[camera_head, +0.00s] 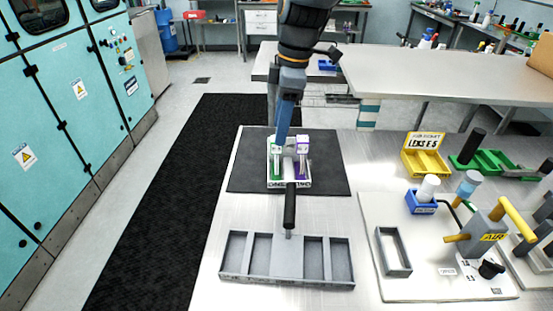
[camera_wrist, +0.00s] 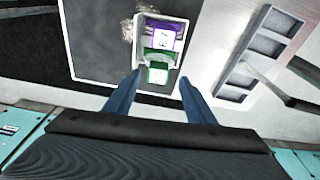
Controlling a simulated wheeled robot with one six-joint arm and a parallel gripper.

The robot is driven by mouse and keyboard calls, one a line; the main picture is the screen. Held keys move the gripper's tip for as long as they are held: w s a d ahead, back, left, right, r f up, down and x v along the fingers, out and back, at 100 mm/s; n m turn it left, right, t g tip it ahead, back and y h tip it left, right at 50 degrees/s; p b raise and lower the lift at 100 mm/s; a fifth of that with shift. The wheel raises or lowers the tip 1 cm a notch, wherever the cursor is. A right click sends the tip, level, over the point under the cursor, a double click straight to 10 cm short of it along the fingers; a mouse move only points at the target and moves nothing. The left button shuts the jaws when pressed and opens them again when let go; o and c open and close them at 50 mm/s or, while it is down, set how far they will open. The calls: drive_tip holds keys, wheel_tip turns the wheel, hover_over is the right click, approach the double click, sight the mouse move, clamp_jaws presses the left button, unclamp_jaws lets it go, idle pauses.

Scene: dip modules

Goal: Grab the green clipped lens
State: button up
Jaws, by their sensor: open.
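The green clipped lens (camera_head: 276,160) stands on the left side of a small white tray (camera_head: 288,184) on the black mat, beside a purple clipped lens (camera_head: 303,156). In the wrist view the green one (camera_wrist: 157,75) has a white labelled face and lies nearer my gripper than the purple one (camera_wrist: 163,38). My gripper (camera_wrist: 160,76) is open, with its two blue fingers on either side of the green lens in the picture. In the head view my gripper (camera_head: 281,140) is over the tray's left half, partly covering the green lens. I cannot tell the remaining height gap or any contact.
A black handle (camera_head: 290,206) rises in front of the tray, from a grey compartment rack (camera_head: 287,283). A yellow lens box (camera_head: 424,160), green rack and blue-based bottles stand to the right, with an air-tool board. The black mat (camera_head: 245,165) is clear left of the tray.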

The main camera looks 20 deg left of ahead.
sight(276, 157)
drive_tip(key=shift+s+a+f+p, duration=0.15)
drive_tip(key=shift+f+p, duration=0.25)
drive_tip(key=shift+f, duration=0.45)
drive_tip(key=shift+w+a+f+p, duration=0.1)
drive_tip(key=shift+a+f+p, duration=0.2)
drive_tip(key=shift+f, duration=0.5)
drive_tip(key=shift+s+a+f+p, duration=0.1)
drive_tip(key=shift+f+p, duration=0.35)
drive_tip(key=shift+f, duration=0.4)
clamp_jaws()
